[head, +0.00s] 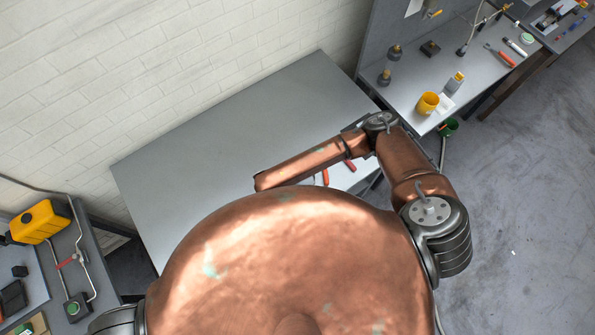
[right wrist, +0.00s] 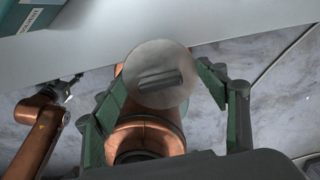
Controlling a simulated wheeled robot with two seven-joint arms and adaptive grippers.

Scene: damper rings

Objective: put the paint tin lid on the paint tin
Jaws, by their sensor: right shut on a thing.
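In the right wrist view, my right gripper (right wrist: 162,78) has its green fingers on both sides of a round pale disc, which I take for the paint tin lid (right wrist: 178,97). The disc looks greyish and see-through, with a dark bar across its middle. It is held clear of the grey tabletop (right wrist: 220,30). My left gripper (right wrist: 68,88) appears small and dark at the end of a copper arm at the left; its jaws are too small to read. No paint tin can be made out in either view. My own body and right arm hide part of the head view.
Red-handled items (head: 325,177) lie near my right arm. A teal-labelled object (right wrist: 30,18) is at the wrist view's upper left.

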